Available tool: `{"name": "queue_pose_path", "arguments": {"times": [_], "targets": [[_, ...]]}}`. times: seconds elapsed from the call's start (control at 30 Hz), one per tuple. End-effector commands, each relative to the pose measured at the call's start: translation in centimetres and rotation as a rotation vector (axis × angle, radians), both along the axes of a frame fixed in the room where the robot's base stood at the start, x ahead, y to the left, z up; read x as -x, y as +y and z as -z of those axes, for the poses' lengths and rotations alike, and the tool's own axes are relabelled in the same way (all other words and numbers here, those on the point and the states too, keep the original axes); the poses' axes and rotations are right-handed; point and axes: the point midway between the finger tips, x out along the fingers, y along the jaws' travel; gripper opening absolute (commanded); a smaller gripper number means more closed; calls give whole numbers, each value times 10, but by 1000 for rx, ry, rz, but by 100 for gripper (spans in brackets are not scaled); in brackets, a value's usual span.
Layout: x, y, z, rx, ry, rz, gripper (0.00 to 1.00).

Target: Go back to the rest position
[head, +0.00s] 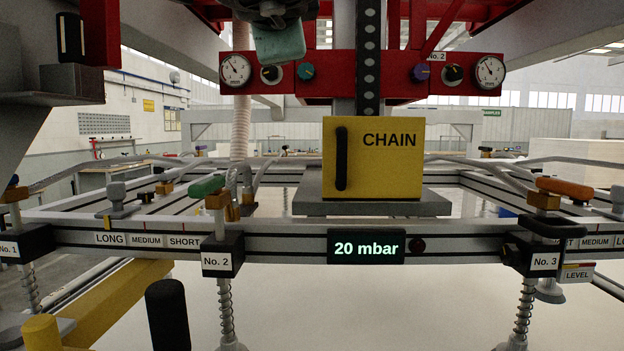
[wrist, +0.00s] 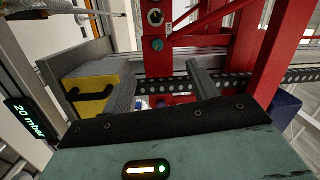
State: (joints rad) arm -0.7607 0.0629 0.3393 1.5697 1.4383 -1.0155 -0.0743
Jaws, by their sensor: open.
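My gripper (wrist: 157,70) is open and empty in the wrist view, its two grey fingers apart with nothing between them. They point towards the red frame (wrist: 182,60), and the yellow box (wrist: 90,92) with a black handle is to their left. In the head view the teal housing at the end of my arm shows at the top, in front of the red gauge panel (head: 340,72) and above the yellow CHAIN box (head: 398,170). The fingertips cannot be made out there.
A grey beam with a display (head: 366,247) reading 20 mbar crosses the front. Suction stations No. 2 (head: 221,258) and No. 3 (head: 541,258) carry a green lever (head: 206,186) and an orange lever (head: 565,188). A black perforated chain (head: 368,60) hangs behind. A pale sheet lies below.

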Motion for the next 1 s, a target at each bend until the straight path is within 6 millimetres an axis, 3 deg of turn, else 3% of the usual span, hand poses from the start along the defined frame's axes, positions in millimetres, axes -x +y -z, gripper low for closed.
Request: {"name": "queue_pose_path", "arguments": {"times": [0.17, 0.37, 0.47, 0.57, 0.7, 0.77, 0.9, 1.0], "targets": [[-2, 15, 17, 115, -41, -108, 59], [4, 39, 60, 322, -71, -302, 59], [14, 50, 102, 478, -60, -444, 59], [32, 52, 165, 674, -10, -621, 59], [68, 31, 259, 936, 115, -855, 59], [85, 14, 296, 1035, 183, -945, 59], [128, -39, 372, 1245, 367, -1137, 59], [159, -85, 414, 1374, 512, -1255, 59]]}}
